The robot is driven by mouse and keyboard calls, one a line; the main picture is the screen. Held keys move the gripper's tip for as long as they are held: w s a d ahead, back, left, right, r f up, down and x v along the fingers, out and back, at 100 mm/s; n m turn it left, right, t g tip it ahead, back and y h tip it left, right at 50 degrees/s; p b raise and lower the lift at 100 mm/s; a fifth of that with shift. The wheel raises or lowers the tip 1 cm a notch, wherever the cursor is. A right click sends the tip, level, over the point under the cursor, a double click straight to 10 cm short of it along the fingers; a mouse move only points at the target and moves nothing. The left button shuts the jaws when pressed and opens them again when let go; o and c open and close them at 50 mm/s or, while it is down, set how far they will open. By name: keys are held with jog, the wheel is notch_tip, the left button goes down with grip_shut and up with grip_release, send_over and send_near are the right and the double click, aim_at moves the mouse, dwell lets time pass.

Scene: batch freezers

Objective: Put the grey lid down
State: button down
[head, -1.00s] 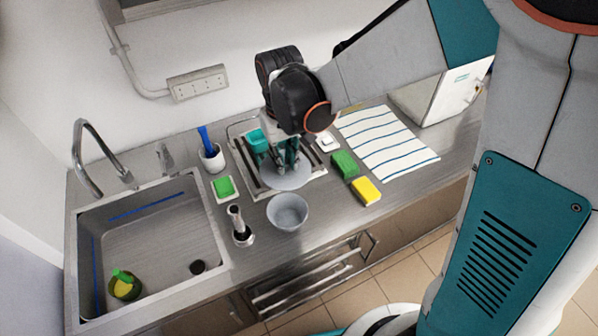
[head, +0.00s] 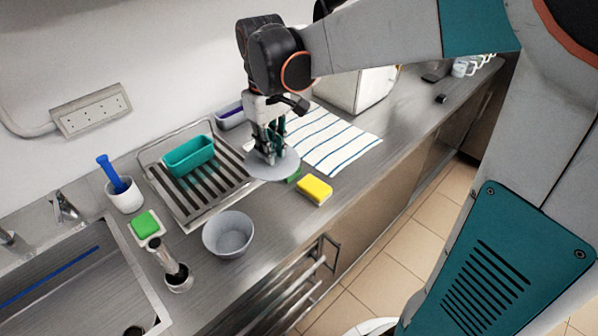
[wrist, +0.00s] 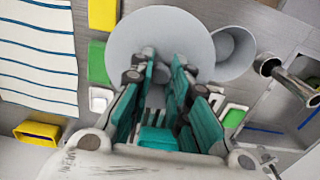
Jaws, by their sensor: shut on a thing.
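The grey lid (head: 274,170) is a flat round disc held below my gripper (head: 268,152). My gripper is shut on it. In the head view the lid hangs near the drying rack's right end and partly hides a green sponge (head: 295,176). Whether it touches anything below is unclear. In the wrist view the lid (wrist: 165,28) lies beyond the teal fingers (wrist: 165,85), its near part hidden by them. A grey bowl (head: 228,236) stands open on the counter, lower left of the lid. It also shows right of the lid in the wrist view (wrist: 238,58).
A yellow sponge (head: 314,190) lies right of the lid. A striped towel (head: 335,143) lies behind it. The drying rack (head: 185,213) holds a teal container (head: 188,156). A metal tool (head: 173,268) stands by the sink (head: 60,290). Bare counter (head: 275,222) shows right of the bowl.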

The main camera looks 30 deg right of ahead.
jog(key=shift+s+d+f, duration=0.2)
jog(key=shift+d, duration=0.05)
jog(key=shift+f, duration=0.25)
notch_tip(320, 180, down, 19)
jog(key=b, duration=0.6)
jog(key=shift+w+f+b, duration=0.15)
jog(key=shift+f+b, duration=0.05)
jog(key=shift+b, duration=0.2)
jog(key=shift+d, duration=0.1)
jog(key=shift+r, duration=0.1)
jog(key=c, duration=1.9)
grip_release()
jog(key=shift+f, duration=0.2)
jog(key=shift+c, duration=0.2)
jog(key=o, duration=0.4)
